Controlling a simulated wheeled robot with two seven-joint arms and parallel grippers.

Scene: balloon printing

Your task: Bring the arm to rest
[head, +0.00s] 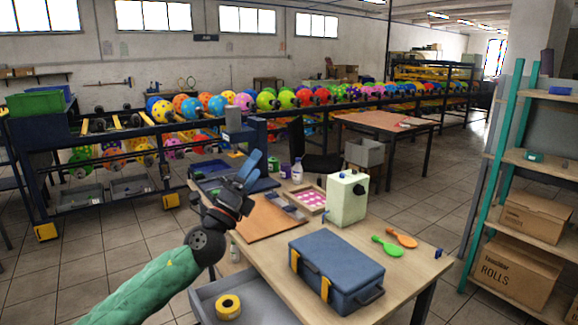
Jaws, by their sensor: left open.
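My left arm comes in from the lower left in a green sleeve. My left gripper (252,166) is raised above the left part of the work table (276,262), its blue fingers pointing up and to the right. The fingers are open and I see nothing between them. The gripper hides part of a dark blue tray (211,169) and the table behind it. My right gripper is not in view.
The table holds a blue toolbox (337,268), a pale green box (347,198), green and orange paddles (387,246), a framed pink-dotted tray (310,199) and bottles. A grey drawer (203,298) with yellow tape (228,307) sits below. Shelves (520,228) stand right.

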